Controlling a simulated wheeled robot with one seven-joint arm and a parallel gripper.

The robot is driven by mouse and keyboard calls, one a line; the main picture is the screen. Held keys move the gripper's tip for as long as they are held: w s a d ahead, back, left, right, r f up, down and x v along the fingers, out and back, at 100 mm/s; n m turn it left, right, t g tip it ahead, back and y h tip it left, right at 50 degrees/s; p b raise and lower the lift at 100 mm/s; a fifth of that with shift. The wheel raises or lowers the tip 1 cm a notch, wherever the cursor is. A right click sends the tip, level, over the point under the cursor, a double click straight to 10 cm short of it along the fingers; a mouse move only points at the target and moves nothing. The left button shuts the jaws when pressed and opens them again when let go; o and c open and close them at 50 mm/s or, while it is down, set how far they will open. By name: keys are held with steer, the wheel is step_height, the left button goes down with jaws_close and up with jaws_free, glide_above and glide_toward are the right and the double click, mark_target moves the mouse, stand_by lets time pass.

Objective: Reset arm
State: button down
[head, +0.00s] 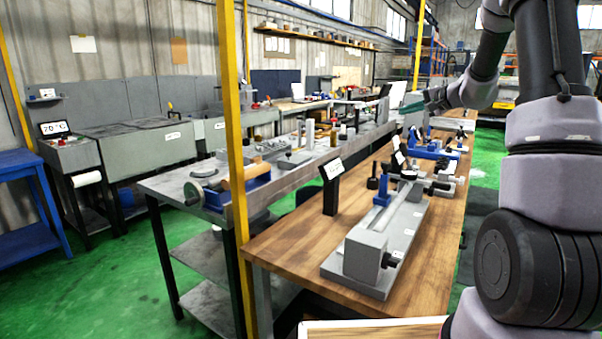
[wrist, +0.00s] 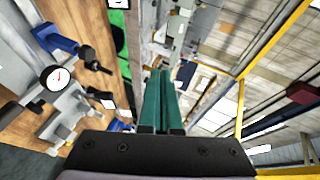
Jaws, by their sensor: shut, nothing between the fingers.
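My gripper (head: 412,107) is raised in the air in the head view, above the far part of the wooden workbench (head: 285,243). Its green fingers also show in the wrist view (wrist: 160,90), lying side by side, shut and empty. My arm comes in from the right of the head view, bent, with its end pointing left. The gripper touches nothing that I can see.
A dial gauge (wrist: 57,78) shows in the wrist view. A yellow post (head: 233,150) rises left of the workbench. Green floor is open at left.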

steer(key=s+a+r+n+g, duration=0.2)
steer(key=s+a+r, duration=0.3)
steer(key=s, duration=0.6)
steer(key=s+a+r+n+g, duration=0.2)
steer(key=s+a+g, duration=0.1)
steer(key=s+a, duration=0.6)
steer(key=s+d+f+h, duration=0.1)
steer(key=s+h, duration=0.1)
steer(key=s, duration=0.8)
steer(key=s+d+f+n+h, duration=0.1)
steer(key=s+d+h, duration=0.1)
steer(key=s, duration=0.9)
steer(key=shift+n+h, duration=0.3)
steer(key=shift+h, duration=0.4)
steer(key=shift+s+d, duration=0.15)
